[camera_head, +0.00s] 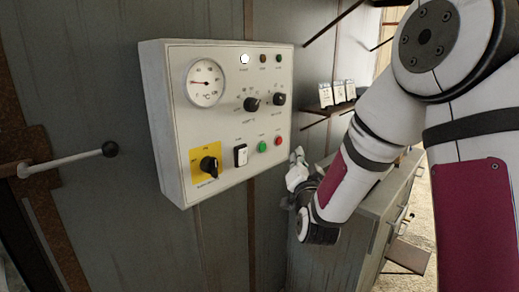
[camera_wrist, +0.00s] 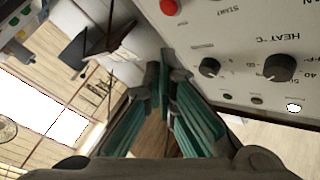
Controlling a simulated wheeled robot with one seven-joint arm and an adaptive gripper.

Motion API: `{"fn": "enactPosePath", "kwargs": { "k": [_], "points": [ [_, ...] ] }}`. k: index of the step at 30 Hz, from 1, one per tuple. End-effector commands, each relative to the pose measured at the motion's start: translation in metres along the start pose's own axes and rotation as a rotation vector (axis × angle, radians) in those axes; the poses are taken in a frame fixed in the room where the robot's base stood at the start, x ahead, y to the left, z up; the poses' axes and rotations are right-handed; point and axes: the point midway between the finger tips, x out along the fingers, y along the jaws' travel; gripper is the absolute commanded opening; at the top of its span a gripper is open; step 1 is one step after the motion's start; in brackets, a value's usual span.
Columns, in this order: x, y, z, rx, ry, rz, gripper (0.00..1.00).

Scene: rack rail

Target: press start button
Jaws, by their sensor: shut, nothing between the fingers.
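My gripper (camera_head: 298,153) is just right of the panel's lower right edge, apart from the green button. In the wrist view my gripper (camera_wrist: 159,76) shows its fingertips together with nothing between them, below the red button (camera_wrist: 169,6). A START label is at the top edge there; the green button is out of that view.
The panel also bears a dial gauge (camera_head: 205,83), a yellow-backed rotary switch (camera_head: 209,165), a white rocker switch (camera_head: 240,155) and two knobs. A lever (camera_head: 70,159) juts out at left. A cabinet (camera_head: 345,235) stands below right, and a shelf (camera_head: 325,109) is behind.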

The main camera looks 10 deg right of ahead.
Motion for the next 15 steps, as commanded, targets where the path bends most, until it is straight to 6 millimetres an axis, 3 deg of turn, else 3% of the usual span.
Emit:
{"fn": "enactPosePath", "kwargs": {
  "k": [8, 15],
  "points": [
    [0.004, -0.003, 0.003, 0.0, -0.001, -0.001, 0.0],
    [0.022, -0.016, 0.018, 0.001, -0.003, -0.002, 0.0]
  ]
}}
